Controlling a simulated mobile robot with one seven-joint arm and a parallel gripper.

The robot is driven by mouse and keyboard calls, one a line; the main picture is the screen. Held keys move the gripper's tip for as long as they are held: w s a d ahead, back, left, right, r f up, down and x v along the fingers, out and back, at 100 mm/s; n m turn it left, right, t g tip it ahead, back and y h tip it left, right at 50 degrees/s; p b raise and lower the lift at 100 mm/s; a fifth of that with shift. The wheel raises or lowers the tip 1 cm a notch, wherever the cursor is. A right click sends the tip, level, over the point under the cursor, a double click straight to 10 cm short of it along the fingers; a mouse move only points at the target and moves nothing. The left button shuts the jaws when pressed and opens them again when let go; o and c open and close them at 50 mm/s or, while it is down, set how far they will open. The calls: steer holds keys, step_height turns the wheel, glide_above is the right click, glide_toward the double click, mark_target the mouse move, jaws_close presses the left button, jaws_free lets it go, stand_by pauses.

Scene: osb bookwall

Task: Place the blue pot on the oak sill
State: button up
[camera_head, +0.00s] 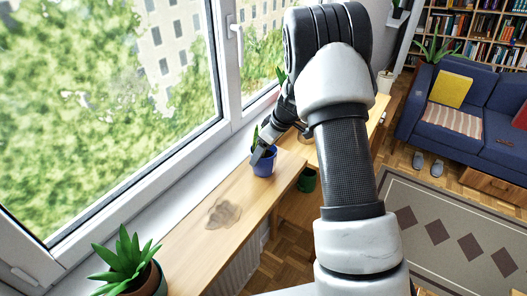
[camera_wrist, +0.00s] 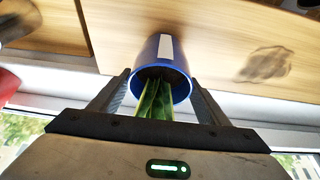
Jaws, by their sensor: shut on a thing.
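The blue pot (camera_head: 264,165) holds a green plant and has a pale label, seen in the wrist view (camera_wrist: 165,50). My gripper (camera_head: 262,151) reaches down to it from above. In the wrist view my gripper (camera_wrist: 158,90) has one finger on each side of the pot's rim, shut on it. The pot appears upright over the oak sill (camera_head: 190,245), by the window-side edge. I cannot tell whether its base touches the wood. The sill also fills the upper part of the wrist view (camera_wrist: 220,25).
A dark stain (camera_head: 222,213) marks the sill nearer me. A spiky plant (camera_head: 125,260) stands in a pot at lower left. A dark green pot (camera_head: 306,180) sits right of the sill, lower down. The window frame (camera_head: 215,60) runs along the left.

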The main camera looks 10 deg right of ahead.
steer(key=shift+f+b, duration=0.3)
steer(key=o, duration=1.9)
steer(key=shift+r, duration=0.1)
steer(key=shift+c, duration=0.2)
